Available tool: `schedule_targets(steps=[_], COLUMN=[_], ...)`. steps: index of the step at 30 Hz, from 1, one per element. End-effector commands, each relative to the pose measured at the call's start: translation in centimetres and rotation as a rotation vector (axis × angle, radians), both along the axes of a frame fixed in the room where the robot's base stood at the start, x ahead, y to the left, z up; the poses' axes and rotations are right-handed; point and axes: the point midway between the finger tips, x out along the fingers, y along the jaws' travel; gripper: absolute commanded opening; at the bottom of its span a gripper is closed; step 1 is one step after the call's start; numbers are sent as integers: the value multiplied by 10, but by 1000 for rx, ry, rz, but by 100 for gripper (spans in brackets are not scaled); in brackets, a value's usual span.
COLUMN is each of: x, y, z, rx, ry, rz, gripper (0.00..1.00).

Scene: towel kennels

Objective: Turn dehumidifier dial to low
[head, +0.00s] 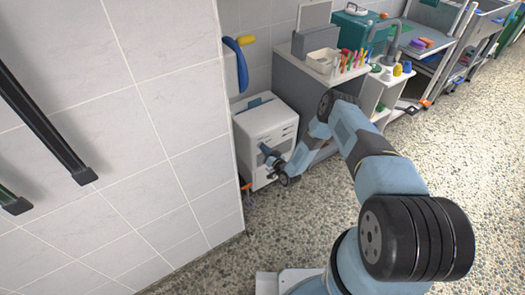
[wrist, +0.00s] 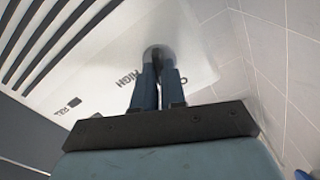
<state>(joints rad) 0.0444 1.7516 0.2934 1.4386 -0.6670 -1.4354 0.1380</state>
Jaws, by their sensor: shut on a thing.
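The dehumidifier (head: 262,120) is a white box standing against the tiled wall, with a dark slot on top. My gripper (head: 266,152) reaches its front face from the right. In the wrist view my gripper (wrist: 158,75) has its two blue-grey fingers shut on the grey round dial (wrist: 158,51). The fingers cover much of the dial, so I cannot tell where it points. Dark lettering that looks like "HIGH" shows left of the fingers, and part of another label shows to their right. In the head view the dial is hidden by my gripper.
A tiled wall (head: 110,120) stands close on the left. A grey cabinet (head: 310,85) with a tray of coloured bottles stands right of the dehumidifier. Further shelves line the back right. The pebbled floor (head: 480,160) on the right is largely clear.

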Motion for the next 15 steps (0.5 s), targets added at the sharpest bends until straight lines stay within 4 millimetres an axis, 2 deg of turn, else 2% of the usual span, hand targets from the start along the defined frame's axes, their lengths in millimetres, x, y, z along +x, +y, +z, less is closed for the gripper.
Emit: schedule_targets(steps=[1, 15], x=[-5, -4], y=[1, 0], z=[-4, -5], rx=[32, 271], ry=[32, 195], rz=[3, 3], gripper=[0, 0])
